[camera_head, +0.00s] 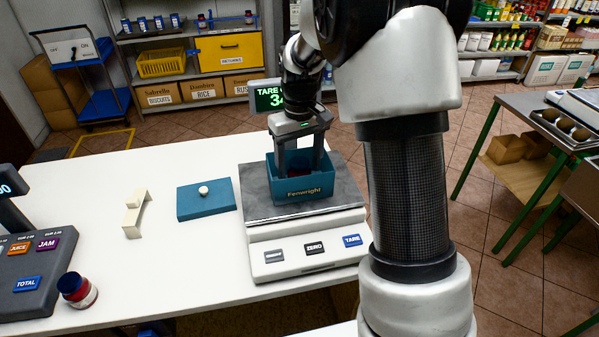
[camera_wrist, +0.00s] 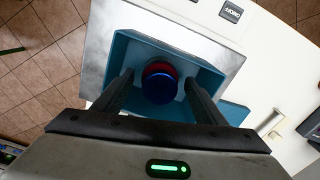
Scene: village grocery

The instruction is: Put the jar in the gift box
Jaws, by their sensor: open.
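The teal gift box (camera_head: 300,191), marked "Fenwright", stands open on the scale plate. In the wrist view its wall (camera_wrist: 205,68) surrounds a red jar with a dark blue lid (camera_wrist: 160,86), which is inside the box. My gripper (camera_head: 300,163) reaches down into the box from above. In the wrist view its two fingers (camera_wrist: 158,78) are apart, one on each side of the jar, with visible gaps. The jar's base is hidden, so I cannot tell how it meets the box floor. Another red jar with a blue lid (camera_head: 77,290) is on the counter at lower left.
The scale (camera_head: 304,250) carries the box. A teal box lid with a white knob (camera_head: 207,199) lies left of it on the white counter (camera_head: 160,255). A cream bracket-like piece (camera_head: 135,214) and a till keypad (camera_head: 35,270) are farther left.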

